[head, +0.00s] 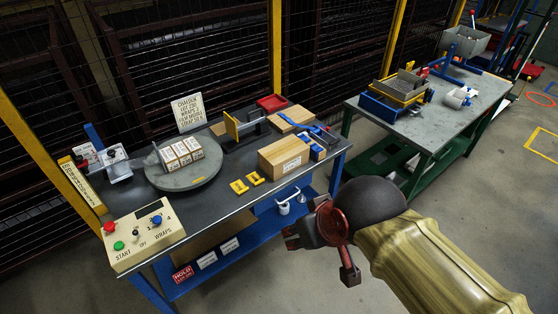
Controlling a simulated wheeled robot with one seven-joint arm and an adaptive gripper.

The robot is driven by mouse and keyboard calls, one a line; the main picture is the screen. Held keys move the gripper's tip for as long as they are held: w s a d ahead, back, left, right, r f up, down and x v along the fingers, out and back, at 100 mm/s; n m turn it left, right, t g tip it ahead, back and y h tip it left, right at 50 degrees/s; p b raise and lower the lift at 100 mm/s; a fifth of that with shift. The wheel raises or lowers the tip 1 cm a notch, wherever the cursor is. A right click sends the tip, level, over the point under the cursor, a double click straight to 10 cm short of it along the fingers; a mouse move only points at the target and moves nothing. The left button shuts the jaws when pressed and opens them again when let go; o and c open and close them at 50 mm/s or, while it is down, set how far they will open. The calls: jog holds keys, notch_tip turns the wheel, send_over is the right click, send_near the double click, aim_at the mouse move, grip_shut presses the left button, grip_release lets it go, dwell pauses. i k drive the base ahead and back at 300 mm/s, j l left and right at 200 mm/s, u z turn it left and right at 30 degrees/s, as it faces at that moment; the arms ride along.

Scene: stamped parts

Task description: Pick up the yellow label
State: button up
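A small flat yellow label (198,179) shows near the front rim of the round grey turntable (170,181) on the left workbench. A yellow sign strip with dark print (79,186) stands at the bench's left end. Which of these is the task's label, I cannot tell. Two yellow notched pieces (238,187) (255,178) lie on the bench right of the turntable. My gripper (320,258) is in front of the bench's right side, well apart from all of these. Its fingers look spread, with nothing seen between them.
Several white-labelled boxes (181,152) stand on the turntable. A control box (143,235) is at the front left corner. A second bench (432,121) stands at right. Floor between benches is partly open.

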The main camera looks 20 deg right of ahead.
aim_at(238, 186)
jog(key=i+j, duration=0.2)
jog(key=i, duration=0.25)
jog(key=i+j+z, duration=0.1)
jog(key=i, duration=0.3)
